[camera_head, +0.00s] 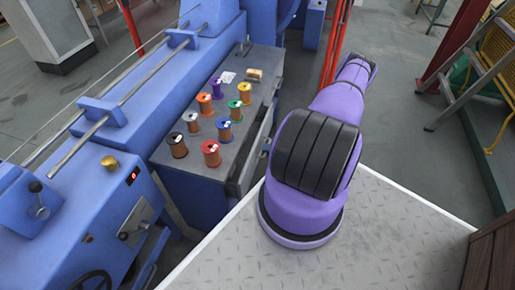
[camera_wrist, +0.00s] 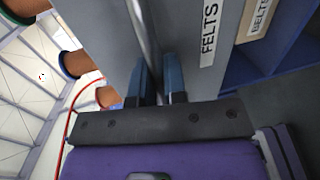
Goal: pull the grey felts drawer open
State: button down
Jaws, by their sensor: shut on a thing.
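In the wrist view the grey felts drawer (camera_wrist: 190,30) shows its front, with a white label reading FELTS (camera_wrist: 209,38). A long metal bar handle (camera_wrist: 143,28) runs along this front. My gripper (camera_wrist: 158,75) has its two blue fingers on either side of the handle and is shut on it. In the head view my purple arm stands in front of the cabinet's right side, and my gripper and the felts label do not show there. I cannot tell how far the drawer stands out.
A grey cabinet top (camera_head: 190,170) carries several coloured wire spools, such as a red one (camera_head: 211,153). A BELTS label (camera_wrist: 262,18) sits beside the felts front, near a blue compartment (camera_wrist: 240,72). A blue machine (camera_head: 95,215) stands at left.

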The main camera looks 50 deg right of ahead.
jog(key=f+v, duration=0.3)
jog(key=v, duration=1)
jog(key=shift+s+d, duration=0.2)
jog(key=shift+s, duration=0.5)
jog(key=shift+r, duration=0.15)
jog(key=c, duration=1.2)
grip_release()
jog(key=v, duration=1)
jog(key=shift+s+d, duration=0.15)
jog(key=shift+s, duration=0.15)
